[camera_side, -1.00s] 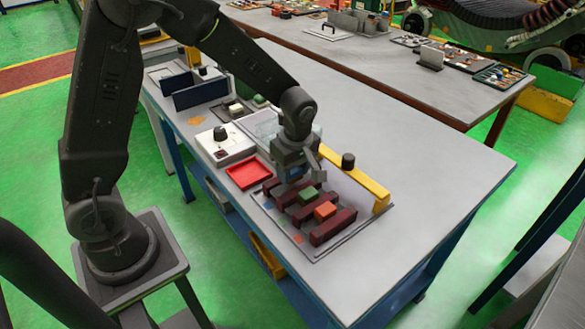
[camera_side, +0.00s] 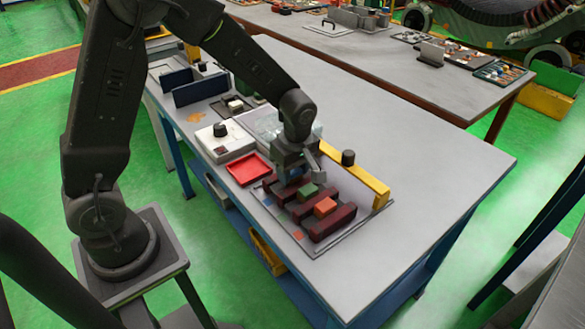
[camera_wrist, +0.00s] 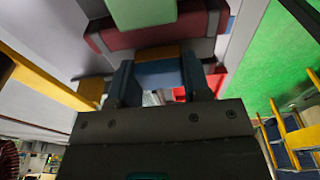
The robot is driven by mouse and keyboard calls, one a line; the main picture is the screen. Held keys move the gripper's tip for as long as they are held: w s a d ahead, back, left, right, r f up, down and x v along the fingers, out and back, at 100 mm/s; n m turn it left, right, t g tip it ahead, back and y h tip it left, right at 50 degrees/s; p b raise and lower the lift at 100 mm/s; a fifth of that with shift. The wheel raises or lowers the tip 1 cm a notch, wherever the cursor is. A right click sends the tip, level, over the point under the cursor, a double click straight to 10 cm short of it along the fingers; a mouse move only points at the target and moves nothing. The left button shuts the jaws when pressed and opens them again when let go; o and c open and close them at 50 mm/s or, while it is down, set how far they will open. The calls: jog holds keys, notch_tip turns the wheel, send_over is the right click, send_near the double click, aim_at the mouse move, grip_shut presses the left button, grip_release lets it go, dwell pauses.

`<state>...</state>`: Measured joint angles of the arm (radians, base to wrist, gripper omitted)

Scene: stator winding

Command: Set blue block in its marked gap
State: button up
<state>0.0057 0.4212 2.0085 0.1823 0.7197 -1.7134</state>
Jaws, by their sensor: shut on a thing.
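My gripper (camera_side: 291,170) is over the far end of a row of dark red bars (camera_side: 333,224). In the wrist view my gripper (camera_wrist: 160,82) is shut on the blue block (camera_wrist: 158,74), which sits between its fingers, close to a dark red bar (camera_wrist: 150,38). In the side view the block is mostly hidden by the gripper. The green block (camera_side: 307,192) and the orange block (camera_side: 325,207) sit in gaps between the bars. An orange patch (camera_wrist: 158,53) shows beside the blue block. Whether the block touches the surface below cannot be told.
A yellow rail (camera_side: 362,184) and a black knob (camera_side: 348,158) stand behind the bars. A red tray (camera_side: 249,169) and a white box with a dark knob (camera_side: 221,142) lie to the left. The table right of the rail is clear.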

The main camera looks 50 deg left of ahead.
jog(key=o, duration=1.3)
jog(key=shift+c, duration=0.2)
jog(key=shift+r, duration=3.5)
jog(key=s+d+r+m+t, duration=0.1)
jog(key=s+r+m+t, duration=0.1)
jog(key=s+r+m, duration=0.4)
jog(key=s+d+r+m+t+h, duration=0.1)
jog(key=s+r+m+t, duration=0.2)
jog(key=s+r+m, duration=0.3)
jog(key=s+m, duration=0.5)
jog(key=m, duration=0.1)
jog(key=shift+s+t, duration=0.3)
jog(key=shift+s, duration=0.05)
